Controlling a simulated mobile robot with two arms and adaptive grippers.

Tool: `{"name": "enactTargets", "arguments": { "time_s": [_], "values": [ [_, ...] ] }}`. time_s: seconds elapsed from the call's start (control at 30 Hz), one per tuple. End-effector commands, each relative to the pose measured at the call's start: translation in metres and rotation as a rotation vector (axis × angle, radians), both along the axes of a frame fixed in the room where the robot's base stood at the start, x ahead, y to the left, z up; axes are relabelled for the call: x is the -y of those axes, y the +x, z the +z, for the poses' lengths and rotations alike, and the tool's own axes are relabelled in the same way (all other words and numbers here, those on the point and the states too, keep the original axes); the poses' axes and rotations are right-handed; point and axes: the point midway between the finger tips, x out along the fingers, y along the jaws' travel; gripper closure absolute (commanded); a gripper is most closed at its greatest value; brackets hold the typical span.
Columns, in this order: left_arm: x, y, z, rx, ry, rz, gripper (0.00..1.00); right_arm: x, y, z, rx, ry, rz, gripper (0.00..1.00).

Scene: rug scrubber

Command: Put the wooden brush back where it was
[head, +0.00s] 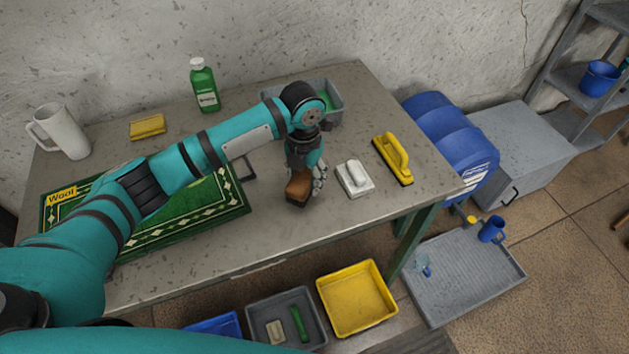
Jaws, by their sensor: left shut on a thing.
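The wooden brush (298,187) is brown and is held at the front middle of the grey table (400,232). My left gripper (305,182) reaches down from above and is shut on it. The brush is at or just above the tabletop; I cannot tell if it touches. It is just left of a white-handled brush (354,178). A yellow-handled brush (394,160) lies further right. My right gripper does not show.
A green rug (205,208) with a "Wool" tag lies at left. A white pitcher (62,132), yellow sponge (147,127), green bottle (204,88) and grey tub (336,98) stand behind. A yellow bin (357,298) and grey bin (262,309) are below the front edge.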

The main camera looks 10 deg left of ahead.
Motion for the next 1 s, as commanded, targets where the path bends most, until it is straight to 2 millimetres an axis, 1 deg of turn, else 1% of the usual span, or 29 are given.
{"name": "enactTargets", "arguments": {
  "time_s": [0.03,0.1,0.2,0.27,0.33,0.5,0.87,0.9,1.0],
  "values": [
    [0.009,0.004,0.002,0.0,-0.001,0.0,0.96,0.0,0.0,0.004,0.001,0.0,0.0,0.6],
    [0.015,0.008,0.0,0.001,0.0,0.0,0.96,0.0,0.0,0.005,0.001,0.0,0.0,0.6],
    [0.019,0.01,-0.002,0.001,0.001,0.001,0.96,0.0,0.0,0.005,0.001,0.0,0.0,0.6],
    [0.02,0.01,-0.005,0.0,0.001,0.001,0.96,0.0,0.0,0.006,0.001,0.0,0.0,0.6],
    [0.02,0.009,-0.012,-0.003,0.002,0.002,0.96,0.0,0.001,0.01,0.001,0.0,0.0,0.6],
    [0.019,0.009,-0.034,-0.002,0.001,0.001,0.96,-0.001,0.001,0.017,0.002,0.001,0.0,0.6],
    [0.019,0.01,-0.041,0.002,0.001,0.001,0.96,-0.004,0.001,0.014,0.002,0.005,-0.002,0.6],
    [0.019,0.01,-0.041,0.001,0.001,0.001,0.53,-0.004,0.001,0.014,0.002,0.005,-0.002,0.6],
    [0.019,0.01,-0.041,0.001,0.001,0.001,0.4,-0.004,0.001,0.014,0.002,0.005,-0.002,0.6]
  ]
}}
